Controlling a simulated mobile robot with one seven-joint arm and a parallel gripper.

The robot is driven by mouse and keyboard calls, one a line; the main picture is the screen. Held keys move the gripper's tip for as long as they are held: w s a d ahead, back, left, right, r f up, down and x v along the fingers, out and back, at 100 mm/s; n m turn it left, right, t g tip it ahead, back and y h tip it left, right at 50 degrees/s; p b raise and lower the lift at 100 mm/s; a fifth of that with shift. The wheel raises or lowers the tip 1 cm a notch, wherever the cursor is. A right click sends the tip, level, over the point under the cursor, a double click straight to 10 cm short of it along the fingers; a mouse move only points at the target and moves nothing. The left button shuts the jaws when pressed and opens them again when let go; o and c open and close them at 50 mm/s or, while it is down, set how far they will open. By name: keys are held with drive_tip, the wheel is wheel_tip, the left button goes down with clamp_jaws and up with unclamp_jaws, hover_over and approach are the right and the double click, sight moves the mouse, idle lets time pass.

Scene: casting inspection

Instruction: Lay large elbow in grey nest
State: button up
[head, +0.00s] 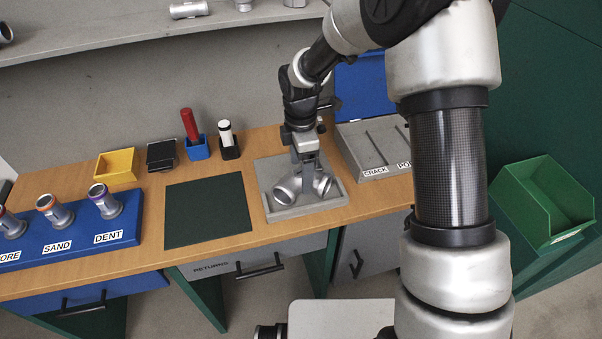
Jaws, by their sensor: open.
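The large elbow (288,187) is a silver-grey bent pipe casting with two open ends. It lies in the grey nest (344,201), a shallow grey tray with a raised rim on the wooden bench. My gripper (306,180) points down over the elbow, with its fingers at the elbow's middle. The jaws are open. The fingertips are partly hidden against the casting, so I cannot tell whether they touch it.
A dark green mat (207,211) lies left of the nest. A blue rack (75,241) holds castings labelled SAND and DENT. A grey sorting tray (358,155) labelled CRACK stands right of the nest. Blue and black holders (197,149) stand behind. A green bin (541,203) is far right.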

wheel_tip(320, 180, up, 15)
drive_tip(key=p, duration=0.1)
drive_tip(key=shift+p, duration=0.3)
drive_tip(key=s+d+r+m+t+p, duration=0.1)
drive_tip(key=s+d+r+m+p, duration=0.15)
drive_tip(key=r, duration=0.25)
drive_tip(key=s+d+r+m+t+p, duration=0.1)
drive_tip(key=s+d+r+m, duration=0.2)
drive_tip(key=r, duration=0.3)
drive_tip(key=s+d+r+m+t+p, duration=0.1)
drive_tip(key=s+d+r+m, duration=0.3)
drive_tip(key=s+m, duration=0.4)
drive_tip(key=s+d+r+m+t+p, duration=0.2)
drive_tip(key=s+d+r+m+p, duration=0.2)
drive_tip(key=s, duration=0.5)
wheel_tip(320, 180, up, 2)
drive_tip(key=d+m, duration=0.1)
drive_tip(key=m, duration=0.2)
drive_tip(key=shift+s+m+t, duration=0.25)
drive_tip(key=shift+m+t, duration=0.05)
drive_tip(key=shift+m, duration=0.05)
drive_tip(key=shift+c, duration=0.5)
